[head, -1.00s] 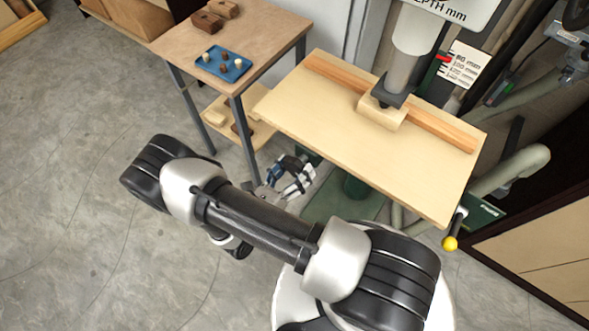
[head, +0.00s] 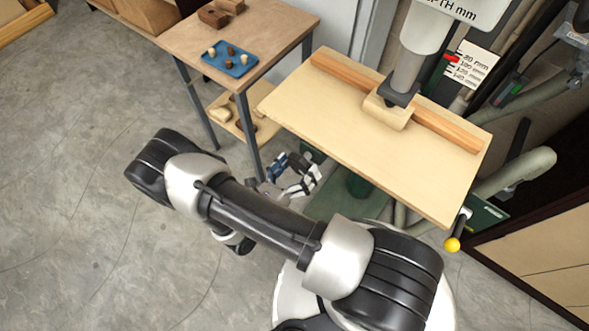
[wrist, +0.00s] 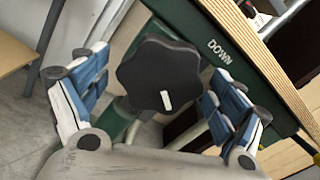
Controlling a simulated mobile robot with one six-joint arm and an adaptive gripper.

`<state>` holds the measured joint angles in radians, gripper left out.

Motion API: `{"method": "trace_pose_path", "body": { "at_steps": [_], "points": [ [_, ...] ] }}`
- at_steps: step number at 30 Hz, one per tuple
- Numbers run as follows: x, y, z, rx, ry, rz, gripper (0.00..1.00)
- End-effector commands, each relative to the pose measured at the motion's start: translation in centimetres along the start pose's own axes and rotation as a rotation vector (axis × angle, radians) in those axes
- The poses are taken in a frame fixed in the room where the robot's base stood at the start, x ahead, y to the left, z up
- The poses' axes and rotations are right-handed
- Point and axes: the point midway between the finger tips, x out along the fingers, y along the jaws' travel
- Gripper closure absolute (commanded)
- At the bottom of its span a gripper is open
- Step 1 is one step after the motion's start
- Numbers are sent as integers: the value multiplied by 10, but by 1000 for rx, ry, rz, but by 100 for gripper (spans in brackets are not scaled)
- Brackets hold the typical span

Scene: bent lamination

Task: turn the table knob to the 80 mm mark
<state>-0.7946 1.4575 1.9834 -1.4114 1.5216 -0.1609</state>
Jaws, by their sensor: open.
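The black lobed table knob (wrist: 158,76) faces my wrist camera, on the dark green panel (wrist: 205,30) marked DOWN. A short white mark shows on the knob's lower part. My gripper (wrist: 162,82) is open, with one blue-and-white finger on each side of the knob; a gap shows at each side. In the head view my gripper (head: 292,178) is below the front edge of the wooden table (head: 350,135), and the knob is hidden there. The depth scale (head: 472,63) stands behind the table. Its red pointer (head: 452,58) is close to the top, 80 mm line; exact alignment is too small to tell.
A yellow-tipped lever (head: 453,243) hangs at the table's right corner. A wooden fence (head: 432,122) and block (head: 388,112) are on the table. A side table (head: 285,25) with a blue tray (head: 243,66) stands at left. Floor at left is clear.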

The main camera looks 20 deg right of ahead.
Motion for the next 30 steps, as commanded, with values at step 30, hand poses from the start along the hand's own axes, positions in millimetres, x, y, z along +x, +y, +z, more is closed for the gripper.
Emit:
{"method": "trace_pose_path", "body": {
  "at_steps": [30],
  "points": [
    [-120, 0, 0, 0, 1, 0, 11]
  ]
}}
